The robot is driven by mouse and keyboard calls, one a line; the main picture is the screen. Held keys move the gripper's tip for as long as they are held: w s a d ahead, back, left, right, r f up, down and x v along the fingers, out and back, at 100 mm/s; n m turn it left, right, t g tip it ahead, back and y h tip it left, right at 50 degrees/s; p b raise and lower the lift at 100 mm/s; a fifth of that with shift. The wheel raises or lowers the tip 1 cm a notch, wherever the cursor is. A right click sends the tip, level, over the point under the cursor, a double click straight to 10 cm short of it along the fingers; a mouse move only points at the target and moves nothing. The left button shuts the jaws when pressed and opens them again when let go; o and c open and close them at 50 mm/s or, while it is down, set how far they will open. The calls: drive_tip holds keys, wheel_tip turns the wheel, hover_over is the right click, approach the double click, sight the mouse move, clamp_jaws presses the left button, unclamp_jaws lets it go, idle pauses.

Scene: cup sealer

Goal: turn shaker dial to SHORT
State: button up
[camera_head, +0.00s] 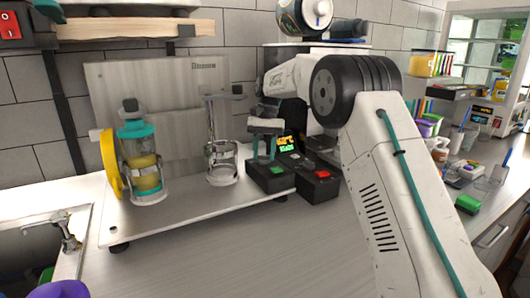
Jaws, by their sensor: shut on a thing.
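The shaker (162,120) stands on the counter with a metal back panel. On its left a teal-lidded cup (146,172) with yellow contents is held upright beside a yellow wheel (109,163). The cup holder (221,162) in the middle looks empty. A black control box (272,183) stands at its right end, with a small lit display (287,143) behind. My gripper (263,158) points down at the box, its teal fingers shut at its top, where the dial appears to be. The dial and its marking are hidden by the fingers.
A second black box with a red button (322,174) stands just right of the control box. A green button (277,170) is close to my fingers. A sink with a tap (66,232) is at left. The counter front (230,260) is clear. Cups and small items crowd the right side.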

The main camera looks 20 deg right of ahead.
drive_tip(key=shift+w+n+h, duration=0.1)
drive_tip(key=shift+n+h, duration=0.2)
drive_tip(key=shift+n, duration=0.5)
drive_tip(key=shift+r, duration=0.1)
drive_tip(key=o, duration=1)
drive_tip(key=a+v, duration=0.1)
drive_tip(key=v, duration=0.6)
drive_tip(key=shift+w+d+r, duration=0.2)
drive_tip(key=shift+d+r, duration=0.1)
drive_tip(key=shift+d, duration=0.15)
